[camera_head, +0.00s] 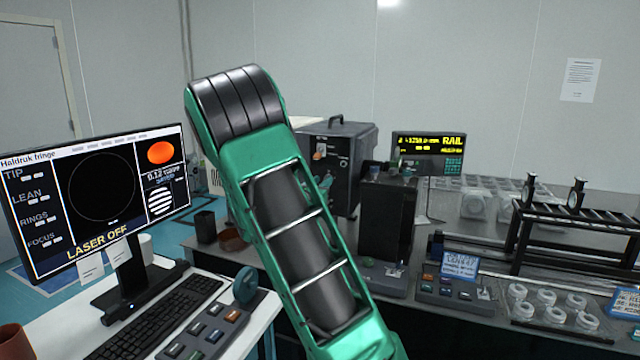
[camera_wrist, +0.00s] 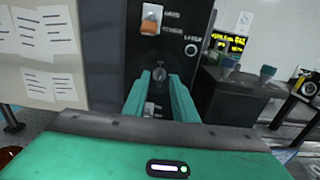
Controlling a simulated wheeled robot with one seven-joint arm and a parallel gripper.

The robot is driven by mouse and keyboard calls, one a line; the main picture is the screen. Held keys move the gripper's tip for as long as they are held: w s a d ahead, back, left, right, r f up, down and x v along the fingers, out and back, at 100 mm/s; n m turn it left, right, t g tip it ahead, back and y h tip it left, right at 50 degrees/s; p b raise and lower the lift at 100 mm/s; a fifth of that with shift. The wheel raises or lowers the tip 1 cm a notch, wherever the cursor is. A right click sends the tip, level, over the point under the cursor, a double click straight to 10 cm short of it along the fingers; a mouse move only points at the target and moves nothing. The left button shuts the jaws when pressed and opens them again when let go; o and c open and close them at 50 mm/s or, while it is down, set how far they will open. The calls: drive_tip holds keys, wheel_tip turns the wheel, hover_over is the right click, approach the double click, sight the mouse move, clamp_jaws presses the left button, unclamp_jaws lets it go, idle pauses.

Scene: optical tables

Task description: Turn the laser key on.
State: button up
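The laser box (camera_head: 352,135) is a dark unit with a handle on top, standing on the table behind my arm. In the wrist view its black front panel (camera_wrist: 120,45) carries an orange switch, a round button marked LASER and, lower down, a small round grey fitting that looks like the key (camera_wrist: 159,73). My gripper (camera_wrist: 160,84) points at the panel with its two green fingers apart. The key shows in the gap between the fingertips; I cannot tell its depth from them. In the head view my arm hides most of the gripper. The monitor (camera_head: 100,190) reads LASER OFF.
A dark upright box (camera_head: 388,215) stands right of the laser box, with a yellow-lettered RAIL display (camera_head: 428,145) behind it. A button box (camera_head: 455,293), small clear parts and a black rail rack (camera_head: 575,222) lie further right. A keyboard (camera_head: 155,318) is at front left.

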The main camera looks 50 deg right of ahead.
drive_tip(key=shift+x, duration=1.45)
